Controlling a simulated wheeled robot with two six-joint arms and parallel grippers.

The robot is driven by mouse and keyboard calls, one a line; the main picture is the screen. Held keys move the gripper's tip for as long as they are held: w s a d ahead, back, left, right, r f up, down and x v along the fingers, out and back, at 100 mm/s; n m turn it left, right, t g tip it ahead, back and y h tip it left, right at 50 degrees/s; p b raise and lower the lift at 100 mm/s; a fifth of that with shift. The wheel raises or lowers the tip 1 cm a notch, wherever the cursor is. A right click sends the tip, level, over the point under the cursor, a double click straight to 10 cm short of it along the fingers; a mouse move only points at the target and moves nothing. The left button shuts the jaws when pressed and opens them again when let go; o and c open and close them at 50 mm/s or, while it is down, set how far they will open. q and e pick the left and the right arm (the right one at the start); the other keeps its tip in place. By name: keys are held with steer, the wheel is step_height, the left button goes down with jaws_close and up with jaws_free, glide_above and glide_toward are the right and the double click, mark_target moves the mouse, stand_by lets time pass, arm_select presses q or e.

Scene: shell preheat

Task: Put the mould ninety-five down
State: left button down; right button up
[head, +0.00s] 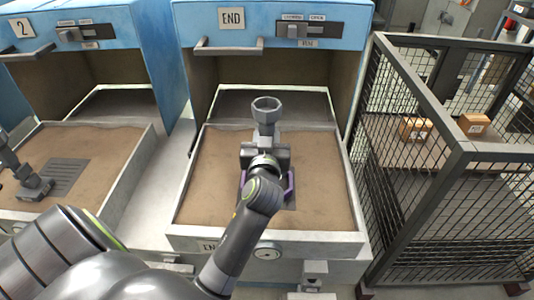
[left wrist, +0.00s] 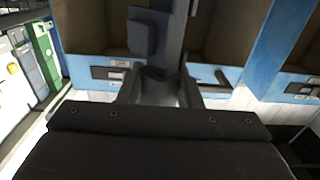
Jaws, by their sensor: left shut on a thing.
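My left gripper (head: 265,155) reaches from the lower left over the sand tray marked END. It is shut on a grey mould (head: 266,106) with an open six-sided cup on top, held upright. The mould's lower part is hidden behind the gripper and wrist, so I cannot tell whether it touches the sand. In the left wrist view the grey mould (left wrist: 158,50) stands between the fingers. A purple-edged dark patch (head: 291,190) shows partly beneath my wrist. I cannot read any number on the mould. My right gripper is not in view.
The END tray (head: 352,195) has a pale rim and sits below a blue hooded unit (head: 270,20). At left, another sand tray (head: 120,150) holds a dark grey piece (head: 35,188) beside a dark grate (head: 68,175). A mesh cage (head: 455,150) with boxes stands at right.

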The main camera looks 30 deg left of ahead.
arm_select(q)
step_height(320, 180, down, 4)
steer(key=shift+f+b, duration=0.1)
steer(key=shift+b, duration=0.3)
steer(key=shift+f+b, duration=0.25)
steer(key=shift+b, duration=0.15)
steer(key=c, duration=1.3)
jaws_free()
steer(key=shift+o, duration=1.3)
